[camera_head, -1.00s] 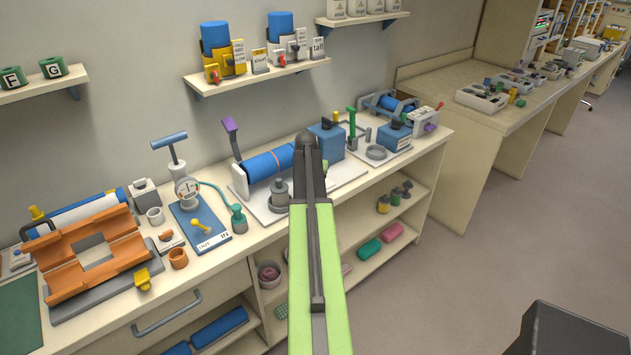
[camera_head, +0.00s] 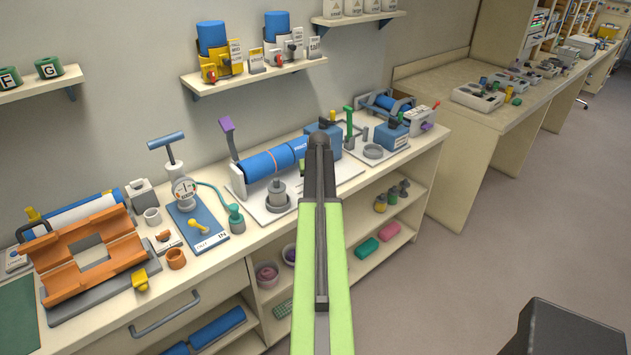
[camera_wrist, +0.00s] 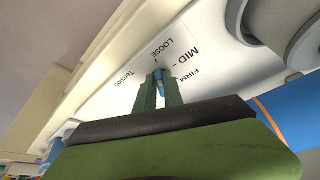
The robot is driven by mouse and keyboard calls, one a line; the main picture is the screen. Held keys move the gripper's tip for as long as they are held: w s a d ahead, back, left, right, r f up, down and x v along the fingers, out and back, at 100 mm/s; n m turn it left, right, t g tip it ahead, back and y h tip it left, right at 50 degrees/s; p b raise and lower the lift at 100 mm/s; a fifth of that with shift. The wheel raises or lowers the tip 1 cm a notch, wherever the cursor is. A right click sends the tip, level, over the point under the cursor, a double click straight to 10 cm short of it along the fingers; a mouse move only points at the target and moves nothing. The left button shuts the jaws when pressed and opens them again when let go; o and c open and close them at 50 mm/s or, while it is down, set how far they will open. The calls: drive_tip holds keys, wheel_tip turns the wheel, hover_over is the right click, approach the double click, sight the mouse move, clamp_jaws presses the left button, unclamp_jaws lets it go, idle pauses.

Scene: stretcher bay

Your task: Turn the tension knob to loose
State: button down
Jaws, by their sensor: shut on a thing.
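The blue tension knob (camera_wrist: 159,76) shows in the wrist view between the two green fingertips of my gripper (camera_wrist: 162,88), which is shut on it. The knob stands at a white panel (camera_wrist: 115,98) printed with Tension, LOOSE, MID and FIRM. The visible tip of the knob lies close to the short tick at LOOSE. My fingers hide much of the knob, so its exact pointing is hard to tell. In the head view my green arm covers the knob and the fingertips. The device with the blue roller (camera_head: 266,164) stands behind the arm.
A grey cylinder (camera_wrist: 285,28) stands at the upper right of the wrist view, near the panel. On the counter, a blue gauge board (camera_head: 198,228) and an orange frame (camera_head: 54,258) stand to the left. A blue box (camera_head: 391,136) stands to the right.

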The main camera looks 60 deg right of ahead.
drive_tip(key=shift+s+d, duration=0.1)
drive_tip(key=shift+s, duration=0.2)
drive_tip(key=c, duration=1.5)
unclamp_jaws()
drive_tip(key=shift+s+r, duration=0.1)
drive_tip(key=shift+s, duration=0.05)
drive_tip(key=shift+o, duration=0.2)
drive_tip(key=shift+w, duration=0.2)
drive_tip(key=p+v, duration=1.6)
drive_tip(key=v, duration=0.1)
drive_tip(key=shift+a+r, duration=0.15)
drive_tip(key=shift+a, duration=0.1)
